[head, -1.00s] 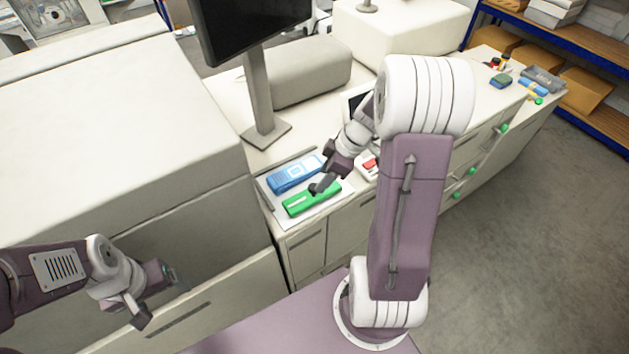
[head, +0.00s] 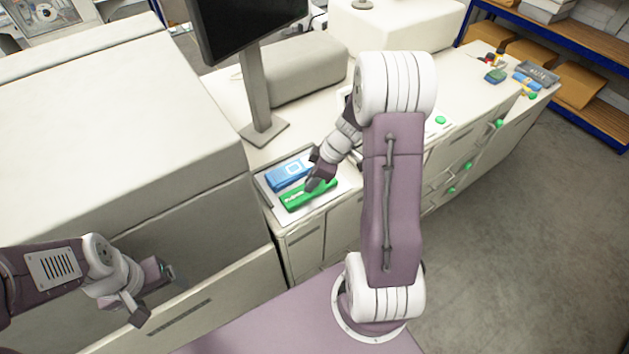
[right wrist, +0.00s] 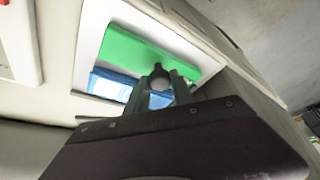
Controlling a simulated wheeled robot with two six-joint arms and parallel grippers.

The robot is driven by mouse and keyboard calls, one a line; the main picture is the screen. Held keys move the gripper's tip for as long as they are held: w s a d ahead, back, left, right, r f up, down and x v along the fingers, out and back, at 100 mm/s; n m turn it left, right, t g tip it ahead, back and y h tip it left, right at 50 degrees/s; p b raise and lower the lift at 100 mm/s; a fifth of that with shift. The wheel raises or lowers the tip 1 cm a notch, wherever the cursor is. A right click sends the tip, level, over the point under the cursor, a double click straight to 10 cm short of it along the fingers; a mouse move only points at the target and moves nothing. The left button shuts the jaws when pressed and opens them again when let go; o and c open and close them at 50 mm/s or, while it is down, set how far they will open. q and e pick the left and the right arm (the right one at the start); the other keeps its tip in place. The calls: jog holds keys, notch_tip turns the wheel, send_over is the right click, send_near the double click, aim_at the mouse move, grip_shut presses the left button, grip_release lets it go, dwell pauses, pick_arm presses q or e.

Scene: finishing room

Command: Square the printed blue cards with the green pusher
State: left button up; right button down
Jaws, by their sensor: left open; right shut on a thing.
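The blue cards (head: 286,176) lie as a stack on a pale tray (head: 266,194) at the counter's front left, in the head view. The green pusher (head: 306,194) lies just in front of them, its long side facing the cards. My right gripper (head: 312,182) is shut on the pusher near its right part. Whether pusher and cards touch, I cannot tell. My left gripper (head: 160,292) is open and empty, away from the tray.
A monitor on a stand (head: 264,130) rises behind the tray. A large pale machine (head: 120,130) stands at the left. Small coloured items and a grey tray (head: 538,72) lie at the counter's far right. Open floor (head: 500,230) lies at the right.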

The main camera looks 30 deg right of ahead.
aim_at(293, 173)
jog(key=w, duration=0.6)
jog(key=shift+w+a+b, duration=0.3)
jog(key=shift+w+b, duration=0.05)
jog(key=shift+b, duration=0.05)
jog(key=c, duration=1.1)
grip_release()
jog(key=b+v, duration=0.2)
jog(key=v, duration=0.7)
jog(key=shift+b, duration=0.35)
